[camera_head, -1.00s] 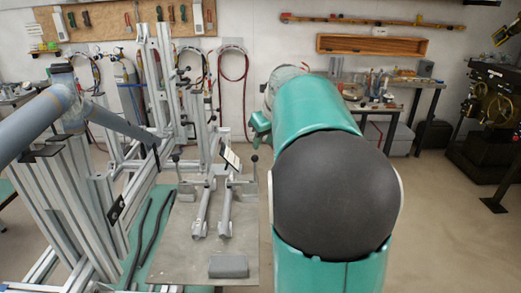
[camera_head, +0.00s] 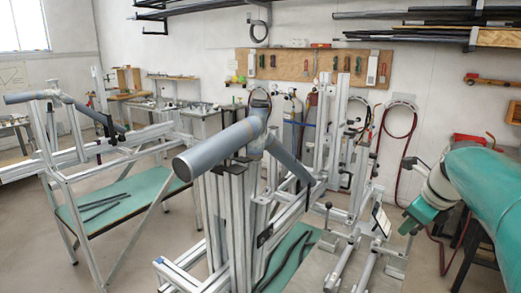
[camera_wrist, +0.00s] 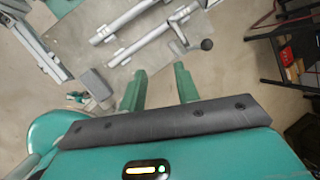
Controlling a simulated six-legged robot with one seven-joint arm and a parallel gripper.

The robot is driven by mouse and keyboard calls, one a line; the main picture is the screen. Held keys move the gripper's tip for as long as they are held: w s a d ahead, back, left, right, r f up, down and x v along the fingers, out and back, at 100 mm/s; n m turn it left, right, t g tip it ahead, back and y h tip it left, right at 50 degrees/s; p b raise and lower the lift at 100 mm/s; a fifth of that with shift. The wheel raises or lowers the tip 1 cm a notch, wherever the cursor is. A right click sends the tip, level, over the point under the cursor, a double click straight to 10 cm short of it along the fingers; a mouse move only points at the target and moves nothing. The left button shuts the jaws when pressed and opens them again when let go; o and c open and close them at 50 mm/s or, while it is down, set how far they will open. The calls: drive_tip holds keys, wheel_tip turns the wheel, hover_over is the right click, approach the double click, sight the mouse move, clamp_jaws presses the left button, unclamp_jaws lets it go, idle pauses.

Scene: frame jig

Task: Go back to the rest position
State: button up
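My gripper (camera_wrist: 160,83) shows in the wrist view with its two green fingers apart and nothing between them. In the head view it is at the right end of the scene (camera_head: 416,212), hanging in the air below my green arm, to the right of the jig. The frame jig (camera_head: 230,215) is a stand of aluminium profiles. It bears a grey-blue tube frame (camera_head: 215,148). A plate with two grey rails (camera_wrist: 138,42) and a black-knobbed lever (camera_wrist: 206,44) lies beyond the fingers in the wrist view. No contact shows there.
A second jig with tubes (camera_head: 62,165) stands at the left over a green shelf (camera_head: 110,205). A tool board (camera_head: 305,66) hangs on the back wall. A dark red-and-black cart (camera_wrist: 288,55) is at the right in the wrist view. The floor at front left is clear.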

drive_tip(key=s+a+f+n, duration=0.4)
drive_tip(key=s+a+n, duration=0.5)
drive_tip(key=n, duration=0.5)
drive_tip(key=s+a+f+n, duration=0.4)
drive_tip(key=s+a+n, duration=0.5)
drive_tip(key=a+n, duration=0.3)
drive_tip(key=n, duration=0.3)
drive_tip(key=shift+s+a, duration=0.25)
drive_tip(key=shift+s, duration=0.05)
